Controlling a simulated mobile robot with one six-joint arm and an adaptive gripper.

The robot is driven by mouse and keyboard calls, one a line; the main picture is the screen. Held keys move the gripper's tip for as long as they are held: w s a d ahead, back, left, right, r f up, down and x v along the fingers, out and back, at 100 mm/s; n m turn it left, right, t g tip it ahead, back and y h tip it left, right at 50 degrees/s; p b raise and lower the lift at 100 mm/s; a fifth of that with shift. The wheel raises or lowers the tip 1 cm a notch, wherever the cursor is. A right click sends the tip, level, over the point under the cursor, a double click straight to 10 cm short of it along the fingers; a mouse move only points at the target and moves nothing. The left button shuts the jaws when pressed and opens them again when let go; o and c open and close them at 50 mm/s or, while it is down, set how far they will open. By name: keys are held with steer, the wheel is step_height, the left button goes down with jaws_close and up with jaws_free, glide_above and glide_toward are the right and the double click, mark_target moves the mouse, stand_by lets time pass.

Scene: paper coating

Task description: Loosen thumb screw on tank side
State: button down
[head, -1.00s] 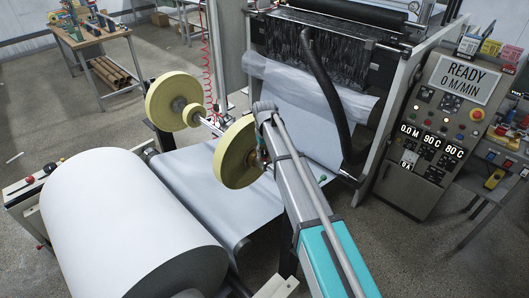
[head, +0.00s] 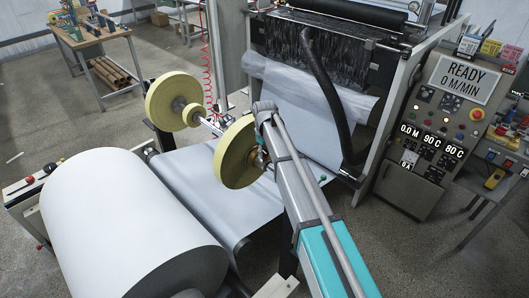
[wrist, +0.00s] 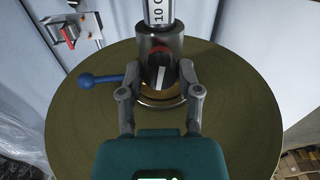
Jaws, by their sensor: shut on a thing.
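In the wrist view a metal collar (wrist: 174,45) sits on a shaft marked with figures, in front of a large yellow disc (wrist: 82,128). A small dark piece with a pale bar across it, which looks like the thumb screw (wrist: 161,76), shows at the collar. My gripper (wrist: 160,78) has one finger on each side of this piece and is shut on it; the exact contact is hard to see. In the head view my arm reaches to the near yellow disc (head: 234,157), and the arm hides the screw.
A blue-knobbed lever (wrist: 100,79) sticks out left of the collar, close to my left finger. A second yellow disc (head: 173,98) is further along the shaft. A large white paper roll (head: 125,220) stands at left. A control panel (head: 440,125) reads READY, 0 M/MIN.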

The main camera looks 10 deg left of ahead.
steer(key=shift+c, duration=1.5)
jaws_free()
steer(key=shift+m, duration=0.4)
